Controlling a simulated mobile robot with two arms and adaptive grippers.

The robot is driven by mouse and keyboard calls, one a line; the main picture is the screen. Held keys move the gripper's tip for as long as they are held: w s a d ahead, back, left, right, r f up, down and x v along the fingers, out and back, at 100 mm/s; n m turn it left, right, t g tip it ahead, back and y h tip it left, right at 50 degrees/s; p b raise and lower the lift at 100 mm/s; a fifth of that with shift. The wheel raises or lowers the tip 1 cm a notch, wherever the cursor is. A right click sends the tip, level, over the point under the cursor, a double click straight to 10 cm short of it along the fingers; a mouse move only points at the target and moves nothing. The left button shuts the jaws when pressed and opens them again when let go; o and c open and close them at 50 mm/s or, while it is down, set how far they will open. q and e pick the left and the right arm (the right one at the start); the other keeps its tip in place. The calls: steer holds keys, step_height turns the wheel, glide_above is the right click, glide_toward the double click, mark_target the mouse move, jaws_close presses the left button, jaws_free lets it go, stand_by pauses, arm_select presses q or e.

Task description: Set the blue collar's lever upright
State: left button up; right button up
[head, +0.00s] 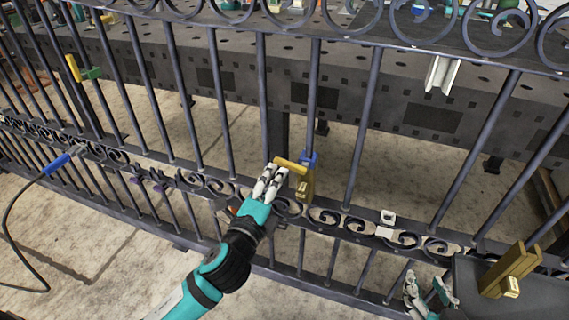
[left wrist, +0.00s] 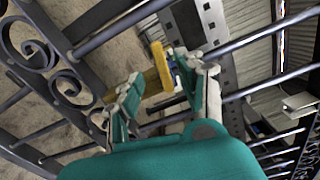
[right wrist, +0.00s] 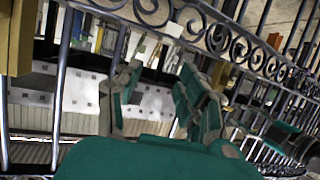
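The blue collar (head: 309,159) sits around an upright gate bar, with a brass block (head: 306,187) just below it. Its yellow lever (head: 289,164) sticks out to the left, nearly level. My left gripper (head: 272,178) is at the lever's outer end, fingers pointing up at it. My right gripper (head: 428,296) is low at the right, open and empty in the right wrist view (right wrist: 160,75).
The dark scroll gate (head: 355,125) spans the view, with a perforated table (head: 200,70) behind it. A green piece with a yellow lever (head: 73,69) is on a bar at the left. A blue-handled cable (head: 56,163) hangs there. Brass blocks (head: 511,268) stand at the lower right.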

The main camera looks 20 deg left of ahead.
mark_target(283, 166)
arm_select(q)
steer(key=w, duration=0.6)
steer(key=shift+d+b, duration=0.1)
steer(key=shift+b, duration=0.25)
steer(key=shift+w, duration=0.4)
arm_select(e)
steer(key=shift+w+a+r+t+y, duration=0.15)
steer(key=shift+w+r+t, duration=0.1)
steer(key=shift+r+t, duration=0.3)
steer(key=shift+w+a+r+t+y, duration=0.1)
steer(key=shift+w+a+r+t, duration=0.15)
steer(key=shift+r, duration=0.5)
steer(key=shift+w+a+r+t+y, duration=0.15)
steer(key=shift+w+r+t, duration=0.1)
steer(key=shift+r+t, duration=0.35)
arm_select(q)
jaws_close()
arm_select(e)
steer(key=shift+d, duration=0.1)
